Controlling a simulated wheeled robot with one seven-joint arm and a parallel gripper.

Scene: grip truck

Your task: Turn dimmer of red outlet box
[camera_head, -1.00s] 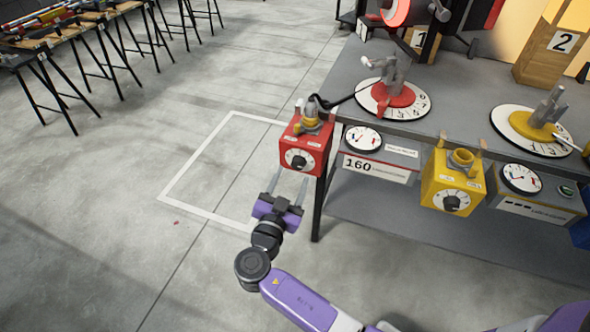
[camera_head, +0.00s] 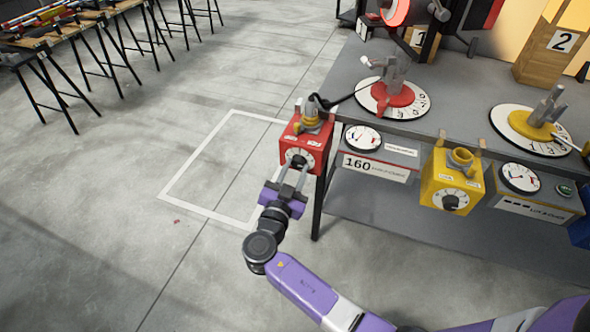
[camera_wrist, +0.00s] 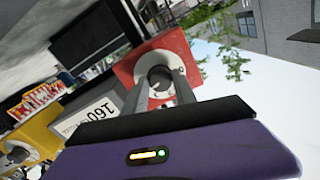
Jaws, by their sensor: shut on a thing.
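The red outlet box (camera_head: 312,137) hangs at the left end of the grey bench, with a round dimmer dial (camera_head: 300,160) on its front. My purple gripper (camera_head: 298,172) is at the front of the box, its two fingers reaching to the dial. In the wrist view, the red box (camera_wrist: 128,70) is tilted, and the fingers of my gripper (camera_wrist: 162,84) are shut on the dimmer knob (camera_wrist: 160,76) at the dial's middle. The fingers partly hide the dial, so its setting cannot be read.
A yellow outlet box (camera_head: 440,185) with its own dial hangs farther right. A gauge panel marked 160 (camera_head: 375,168) sits between the boxes. The bench top (camera_head: 450,110) carries red and yellow turntables.

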